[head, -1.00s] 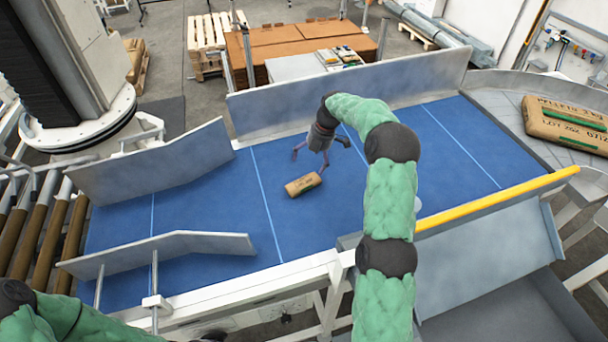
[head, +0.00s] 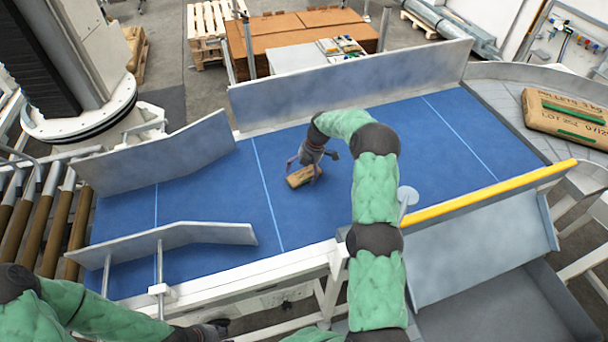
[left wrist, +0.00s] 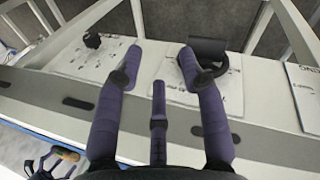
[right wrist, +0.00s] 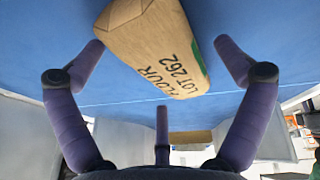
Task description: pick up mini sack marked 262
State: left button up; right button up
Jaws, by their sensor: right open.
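The mini sack (head: 300,177) is a small brown sack lying on the blue conveyor belt. In the right wrist view the sack (right wrist: 155,45) shows the print "FLOUR LOT 262" and a green patch at its right end. My right gripper (head: 305,172) is above and around the sack, pointing down at it. In the right wrist view its open fingers (right wrist: 160,65) stand on either side of the sack, with visible gaps. My left gripper (left wrist: 155,75) is open and empty in the left wrist view, over the conveyor's pale side frame.
Grey metal guides (head: 165,245) flank the belt (head: 200,200) on the left. A tall back wall (head: 350,85) and a yellow rail (head: 490,193) border it. A large sack (head: 565,118) lies on the conveyor at the right. Rollers (head: 40,220) are at the left.

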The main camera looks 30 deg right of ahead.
jog(key=c, duration=1.4)
